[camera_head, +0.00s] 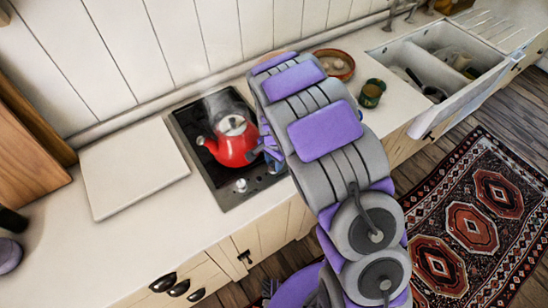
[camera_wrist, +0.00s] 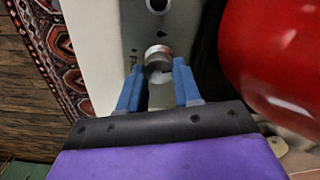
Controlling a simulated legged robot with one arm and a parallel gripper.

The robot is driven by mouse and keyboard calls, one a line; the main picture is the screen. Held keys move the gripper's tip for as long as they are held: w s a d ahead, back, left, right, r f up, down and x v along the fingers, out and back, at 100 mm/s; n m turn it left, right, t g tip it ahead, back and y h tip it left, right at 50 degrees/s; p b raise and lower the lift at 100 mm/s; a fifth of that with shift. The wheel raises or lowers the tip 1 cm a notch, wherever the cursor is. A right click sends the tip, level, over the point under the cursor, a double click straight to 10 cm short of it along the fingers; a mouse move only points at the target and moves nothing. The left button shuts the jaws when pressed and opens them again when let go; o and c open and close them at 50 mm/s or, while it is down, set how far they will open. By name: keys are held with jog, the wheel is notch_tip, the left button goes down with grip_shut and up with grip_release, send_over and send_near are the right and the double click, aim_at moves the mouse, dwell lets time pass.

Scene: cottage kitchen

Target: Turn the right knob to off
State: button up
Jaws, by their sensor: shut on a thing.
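The right knob (camera_wrist: 158,52) is a small round metal knob on the stove's steel front strip. My gripper (camera_wrist: 157,80) has its two blue fingers on either side of it and is shut on it. In the head view my gripper (camera_head: 268,152) is at the right side of the stove, and my arm and gripper hide the right knob. The left knob (camera_head: 240,186) shows uncovered in the head view. It also shows at the top edge of the wrist view (camera_wrist: 157,4). The knob's pointer setting cannot be read.
A red kettle (camera_head: 232,148) stands on the black stove (camera_head: 187,127) close beside my gripper, with steam above it. A white board (camera_head: 132,165) lies left of the stove. A bowl (camera_head: 335,64), a green can (camera_head: 371,93) and a sink (camera_head: 400,50) are to the right.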

aim_at(273, 163)
jog(key=shift+w+r+m+p, duration=0.15)
jog(key=shift+m+p, duration=0.65)
jog(key=shift+m, duration=0.7)
jog(key=o, duration=1)
jog(key=shift+a, duration=0.1)
jog(key=shift+o, duration=0.2)
notch_tip(273, 163, up, 17)
jog(key=p, duration=0.1)
